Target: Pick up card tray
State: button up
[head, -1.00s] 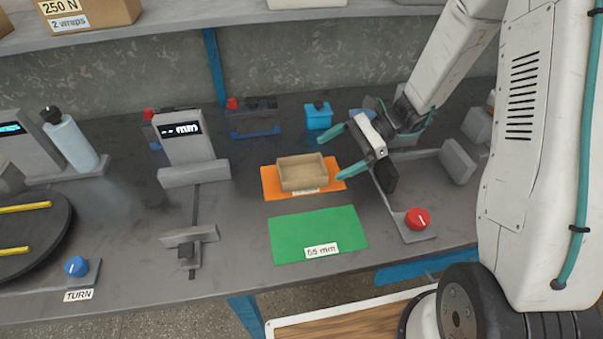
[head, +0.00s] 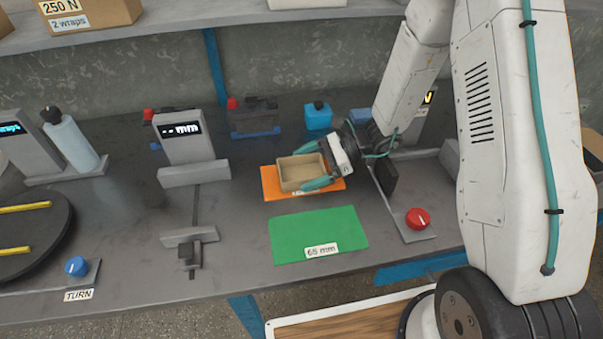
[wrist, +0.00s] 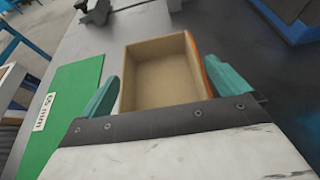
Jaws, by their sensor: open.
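The card tray (head: 299,172) is a small tan open box and looks empty. It sits on the orange mat (head: 272,183) on the bench. My gripper (head: 313,168) is open, with its teal fingers reaching over the right part of the tray in the head view. In the wrist view the tray (wrist: 160,75) lies ahead, between the open fingers (wrist: 170,88), with the left finger close to its left wall and the right finger beside its right wall. I cannot tell whether either finger touches it. The mat's label is mostly hidden.
A green mat (head: 300,232) labelled 65 mm lies in front. A red knob (head: 418,218) and a dark block (head: 386,178) stand to the right. A display post (head: 183,145) stands left, with a battery (head: 254,117) and a blue container (head: 318,116) behind.

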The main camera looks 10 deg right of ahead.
jog(key=c, duration=0.9)
jog(key=shift+r, duration=0.15)
